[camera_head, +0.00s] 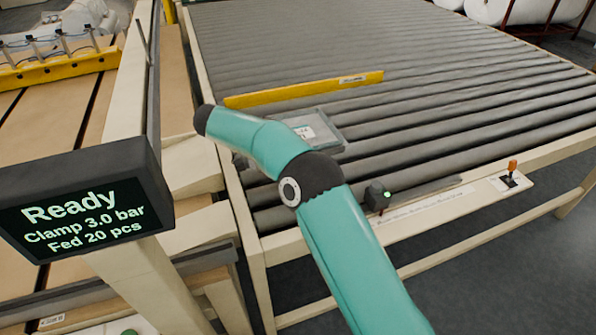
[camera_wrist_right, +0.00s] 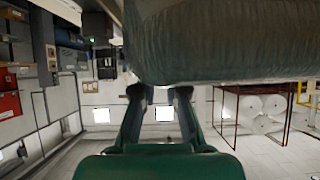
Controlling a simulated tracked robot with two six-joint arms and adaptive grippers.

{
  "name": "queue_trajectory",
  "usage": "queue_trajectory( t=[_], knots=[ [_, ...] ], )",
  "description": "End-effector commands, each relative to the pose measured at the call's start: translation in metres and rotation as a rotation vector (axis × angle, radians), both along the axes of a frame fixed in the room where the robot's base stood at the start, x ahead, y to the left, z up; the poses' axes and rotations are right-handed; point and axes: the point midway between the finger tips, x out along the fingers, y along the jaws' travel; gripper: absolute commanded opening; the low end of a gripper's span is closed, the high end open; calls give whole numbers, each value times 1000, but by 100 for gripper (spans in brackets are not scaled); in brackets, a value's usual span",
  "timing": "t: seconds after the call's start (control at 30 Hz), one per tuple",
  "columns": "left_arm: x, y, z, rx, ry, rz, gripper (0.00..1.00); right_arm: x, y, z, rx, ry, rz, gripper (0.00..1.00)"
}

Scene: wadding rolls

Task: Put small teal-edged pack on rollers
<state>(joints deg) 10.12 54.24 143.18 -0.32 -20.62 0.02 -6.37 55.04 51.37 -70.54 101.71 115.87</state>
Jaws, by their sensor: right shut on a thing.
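A small grey pack (camera_head: 322,133) with a white label shows in the head view, at the near left of the grey rollers (camera_head: 430,110). My teal right arm covers its left part. I cannot tell whether it touches the rollers or is just above them. In the right wrist view a large grey-green wrapped surface with a teal left edge, the pack (camera_wrist_right: 225,45), fills the upper middle. My right gripper (camera_wrist_right: 160,95) is shut on it at its lower edge. The fingers are hidden behind the arm in the head view. My left gripper is not in view.
A yellow bar (camera_head: 305,89) lies across the rollers just behind the pack. A display (camera_head: 85,205) reading "Ready" stands at the left. Rollers to the right and behind are clear.

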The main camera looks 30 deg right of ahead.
Motion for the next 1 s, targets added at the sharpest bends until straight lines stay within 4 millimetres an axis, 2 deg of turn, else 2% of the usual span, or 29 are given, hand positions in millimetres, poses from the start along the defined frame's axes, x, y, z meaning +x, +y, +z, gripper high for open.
queue_trajectory(
  t=[0.13,0.43,0.63,0.97,1.0],
  knots=[
    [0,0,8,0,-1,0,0,-1,-1,-27,-1,4,0,0],
    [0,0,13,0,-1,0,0,0,0,-51,-1,3,1,0],
    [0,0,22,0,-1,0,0,-1,-1,-79,-2,4,0,0],
    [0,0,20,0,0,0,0,0,-1,-85,-2,1,-1,0],
    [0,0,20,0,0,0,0,0,0,-85,-2,2,0,18]
  ],
)
